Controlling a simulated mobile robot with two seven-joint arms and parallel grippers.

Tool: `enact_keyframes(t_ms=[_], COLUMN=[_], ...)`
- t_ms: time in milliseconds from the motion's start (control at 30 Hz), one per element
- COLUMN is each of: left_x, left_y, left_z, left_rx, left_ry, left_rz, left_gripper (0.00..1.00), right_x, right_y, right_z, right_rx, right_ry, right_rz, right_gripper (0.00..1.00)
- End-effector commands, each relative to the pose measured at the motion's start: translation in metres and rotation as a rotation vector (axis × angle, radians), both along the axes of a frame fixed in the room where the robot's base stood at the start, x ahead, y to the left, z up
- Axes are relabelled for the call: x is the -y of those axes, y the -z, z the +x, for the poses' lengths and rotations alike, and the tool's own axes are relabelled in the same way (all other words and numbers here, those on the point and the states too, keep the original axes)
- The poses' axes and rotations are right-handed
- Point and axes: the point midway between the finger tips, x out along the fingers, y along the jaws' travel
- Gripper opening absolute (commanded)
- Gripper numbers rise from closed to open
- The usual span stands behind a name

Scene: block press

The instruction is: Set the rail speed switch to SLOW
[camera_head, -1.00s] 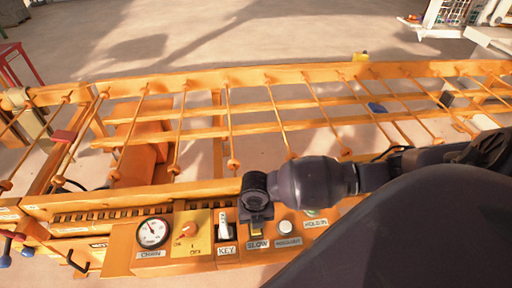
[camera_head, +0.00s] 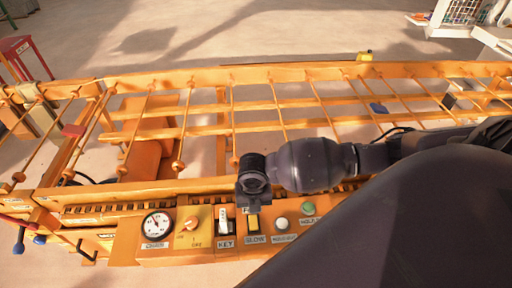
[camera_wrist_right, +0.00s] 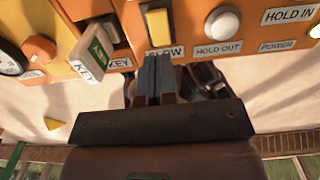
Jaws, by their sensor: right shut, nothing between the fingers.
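The rail speed switch (camera_head: 253,222) is a yellow rocker in a dark frame on the orange control panel, above a SLOW label (camera_head: 256,239). It also shows in the right wrist view (camera_wrist_right: 158,27), just beyond the fingertips. My right gripper (camera_head: 251,205) is over the panel beside the switch's upper end in the head view. In the right wrist view its two fingers (camera_wrist_right: 156,62) are together and empty, and their tips cover part of the SLOW label. I cannot tell whether they touch the panel. My left gripper is not in view.
Left of the switch are the key switch (camera_head: 223,221), an orange knob (camera_head: 191,223) and a round gauge (camera_head: 157,226). To its right are a white button (camera_head: 281,224) and a green button (camera_head: 308,208). The orange roller frame (camera_head: 190,187) runs behind the panel.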

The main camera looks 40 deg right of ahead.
Motion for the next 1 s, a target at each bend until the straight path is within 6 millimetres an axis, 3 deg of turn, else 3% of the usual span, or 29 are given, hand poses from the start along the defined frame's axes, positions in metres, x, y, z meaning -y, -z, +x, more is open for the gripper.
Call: enact_keyframes(t_ms=[200, 400, 833, 1000], left_x=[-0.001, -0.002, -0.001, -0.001], left_y=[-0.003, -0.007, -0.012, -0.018], left_z=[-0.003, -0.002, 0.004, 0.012], left_rx=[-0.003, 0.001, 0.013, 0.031], left_ry=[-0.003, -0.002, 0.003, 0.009], left_rz=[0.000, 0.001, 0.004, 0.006], left_gripper=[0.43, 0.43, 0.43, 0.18], right_x=[0.000, 0.000, 0.000, 0.002], right_y=[-0.043, -0.065, -0.072, -0.068], right_z=[0.000, 0.000, 0.000, -0.006], right_rx=[0.001, 0.000, -0.002, -0.015], right_ry=[-0.001, -0.001, 0.001, 0.004], right_rz=[-0.001, 0.000, 0.000, 0.000], right_gripper=[0.00, 0.00, 0.00, 0.00])
